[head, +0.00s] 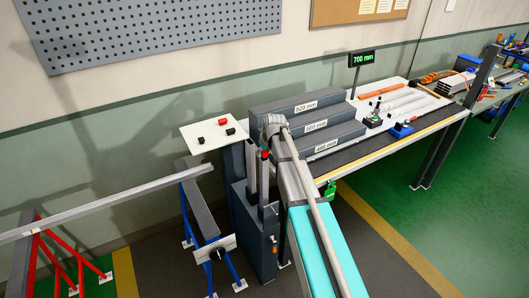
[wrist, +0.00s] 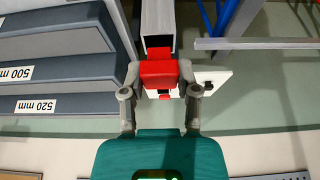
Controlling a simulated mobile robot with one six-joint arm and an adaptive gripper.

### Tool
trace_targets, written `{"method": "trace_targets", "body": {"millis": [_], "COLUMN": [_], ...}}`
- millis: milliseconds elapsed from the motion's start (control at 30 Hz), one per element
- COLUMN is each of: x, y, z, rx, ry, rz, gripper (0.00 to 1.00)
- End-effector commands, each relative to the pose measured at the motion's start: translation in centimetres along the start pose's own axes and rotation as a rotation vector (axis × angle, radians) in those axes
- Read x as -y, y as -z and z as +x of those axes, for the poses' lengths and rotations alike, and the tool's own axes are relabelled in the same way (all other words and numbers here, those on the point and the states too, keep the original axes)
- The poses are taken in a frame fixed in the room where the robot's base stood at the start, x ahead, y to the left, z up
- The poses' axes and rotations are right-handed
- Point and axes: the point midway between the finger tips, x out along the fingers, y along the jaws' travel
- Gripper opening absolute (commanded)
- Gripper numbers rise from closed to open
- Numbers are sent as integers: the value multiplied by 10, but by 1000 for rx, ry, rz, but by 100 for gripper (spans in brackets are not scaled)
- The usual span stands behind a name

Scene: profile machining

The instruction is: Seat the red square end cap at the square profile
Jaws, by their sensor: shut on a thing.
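The red square end cap (wrist: 158,75) is in the middle of the wrist view, held between the two fingers of my gripper (wrist: 161,72). The square profile (wrist: 155,18) is a hollow grey tube, with its dark open end towards the cap. The cap's narrower part overlaps the edge of this opening in the picture. I cannot tell whether the cap touches the profile or sits in it. In the head view a small red part (head: 265,154) shows beside my arm. My arm hides much of the gripper area there.
A white tray (head: 200,140) holds a red cap (head: 223,121) and two black caps (head: 230,131). Grey length blocks (head: 305,104) stand on the bench to the right. A long rail (head: 100,205) on red and blue stands lies to the left.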

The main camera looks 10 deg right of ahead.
Motion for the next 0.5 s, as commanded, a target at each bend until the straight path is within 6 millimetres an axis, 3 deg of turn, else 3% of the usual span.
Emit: {"method": "trace_targets", "body": {"millis": [500], "x": [0], "y": [-2], "z": [6], "rx": [0], "ry": [0], "rz": [0], "gripper": [22]}}
